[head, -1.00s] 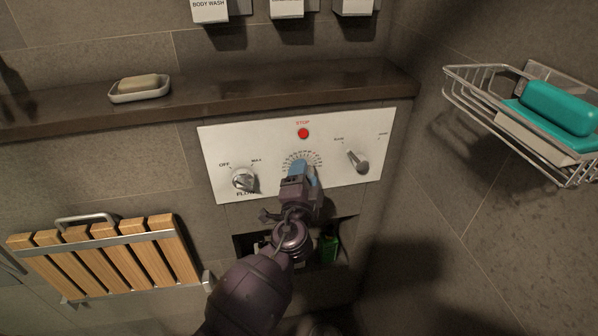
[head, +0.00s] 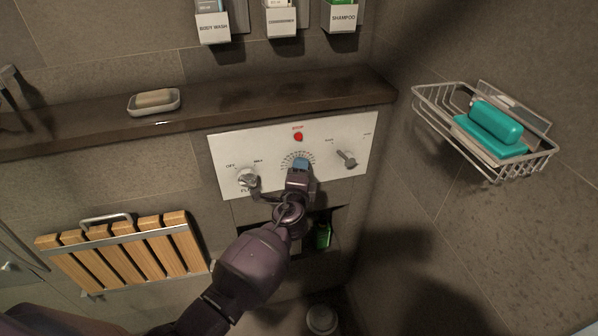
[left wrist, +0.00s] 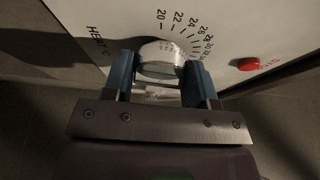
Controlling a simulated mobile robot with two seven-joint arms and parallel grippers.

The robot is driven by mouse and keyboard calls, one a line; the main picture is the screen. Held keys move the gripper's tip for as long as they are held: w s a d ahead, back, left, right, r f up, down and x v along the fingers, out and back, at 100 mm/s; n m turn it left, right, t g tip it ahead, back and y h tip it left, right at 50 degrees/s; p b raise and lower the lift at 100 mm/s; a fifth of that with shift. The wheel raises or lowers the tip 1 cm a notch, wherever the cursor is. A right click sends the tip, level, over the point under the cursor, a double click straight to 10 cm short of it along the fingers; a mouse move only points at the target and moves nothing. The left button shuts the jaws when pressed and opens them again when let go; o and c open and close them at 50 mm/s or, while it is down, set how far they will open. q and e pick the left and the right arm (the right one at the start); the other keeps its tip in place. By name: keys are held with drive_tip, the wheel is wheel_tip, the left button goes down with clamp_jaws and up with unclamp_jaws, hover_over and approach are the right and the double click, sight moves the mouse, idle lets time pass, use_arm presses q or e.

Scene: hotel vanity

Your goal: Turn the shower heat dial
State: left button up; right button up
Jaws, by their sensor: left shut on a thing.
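The white shower panel (head: 330,140) is on the wall, with a red STOP button (head: 298,136), a flow knob (head: 247,179) at left and a small lever (head: 346,159) at right. The heat dial (left wrist: 160,60) shows in the left wrist view, round and pale, with numbers around its rim and "HEAT" beside it. My left gripper (left wrist: 160,78) has its blue fingers on either side of the dial and is shut on it. In the head view my left gripper (head: 299,166) hides most of the dial. My right gripper is not in view.
A dark ledge (head: 230,106) with a soap dish (head: 154,107) runs above the panel. A slatted wooden seat (head: 122,251) is at lower left. A niche with a green bottle (head: 323,236) lies below the panel.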

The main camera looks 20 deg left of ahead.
use_arm(q)
drive_tip(key=o, duration=0.9)
drive_tip(key=shift+o, duration=0.2)
drive_tip(key=v, duration=1.1)
drive_tip(key=shift+p, duration=0.3)
drive_tip(key=s+a+f+n+g+h, duration=0.1)
drive_tip(key=s+a+f+n+g, duration=0.1)
drive_tip(key=s, duration=0.7)
drive_tip(key=s+a+f+n+g+h, duration=0.1)
drive_tip(key=s+a+f+n+g, duration=0.1)
drive_tip(key=s+a+f+n, duration=0.2)
drive_tip(key=s+a+f+n+g+h, duration=0.1)
drive_tip(key=s+f+n, duration=0.5)
drive_tip(key=s, duration=0.8)
drive_tip(key=a+n+g, duration=0.1)
drive_tip(key=a+n, duration=0.1)
drive_tip(key=n, duration=0.1)
drive_tip(key=shift+a+f+h, duration=0.15)
drive_tip(key=shift+f+h, duration=0.25)
